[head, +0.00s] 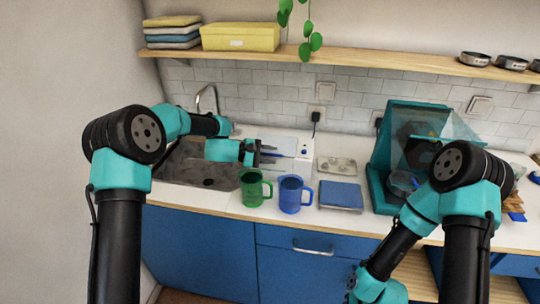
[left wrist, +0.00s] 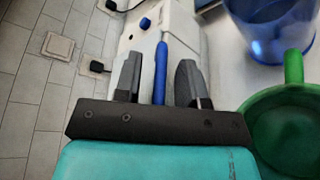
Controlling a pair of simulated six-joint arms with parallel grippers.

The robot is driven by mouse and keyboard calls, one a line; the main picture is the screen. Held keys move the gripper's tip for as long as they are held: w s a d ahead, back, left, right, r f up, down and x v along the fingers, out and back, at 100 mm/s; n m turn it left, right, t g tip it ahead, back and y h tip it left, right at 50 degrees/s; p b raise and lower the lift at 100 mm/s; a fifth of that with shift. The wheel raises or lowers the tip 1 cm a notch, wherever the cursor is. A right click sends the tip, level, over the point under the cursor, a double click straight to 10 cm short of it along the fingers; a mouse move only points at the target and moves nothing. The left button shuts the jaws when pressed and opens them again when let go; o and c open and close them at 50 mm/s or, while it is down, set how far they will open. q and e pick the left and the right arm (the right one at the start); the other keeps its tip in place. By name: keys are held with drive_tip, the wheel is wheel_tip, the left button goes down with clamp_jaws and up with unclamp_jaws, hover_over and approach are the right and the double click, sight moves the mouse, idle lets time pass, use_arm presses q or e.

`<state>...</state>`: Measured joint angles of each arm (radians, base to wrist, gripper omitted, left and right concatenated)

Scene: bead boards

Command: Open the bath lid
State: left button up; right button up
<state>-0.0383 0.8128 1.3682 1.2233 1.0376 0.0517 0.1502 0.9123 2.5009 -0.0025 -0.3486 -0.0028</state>
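The bath is a white box (head: 304,168) on the counter behind the mugs, with its lid on top. A blue bar-shaped handle (head: 278,154) shows at the lid, and it is also seen in the left wrist view (left wrist: 161,72). My left gripper (head: 268,153) is at the handle, coming from the left. In the left wrist view its two dark fingers (left wrist: 161,85) stand apart, one on each side of the blue handle, with gaps visible. Much of the lid is hidden behind the gripper in the head view. My right gripper is out of view; only its arm shows.
A green mug (head: 253,191) and a blue mug (head: 290,195) stand close in front of the bath. A blue-topped flat device (head: 341,196) is to their right. A sink (head: 195,165) lies left, and a teal cabinet (head: 381,165) stands right. A shelf (head: 350,57) runs above.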

use_arm(q)
clamp_jaws()
idle(0.4)
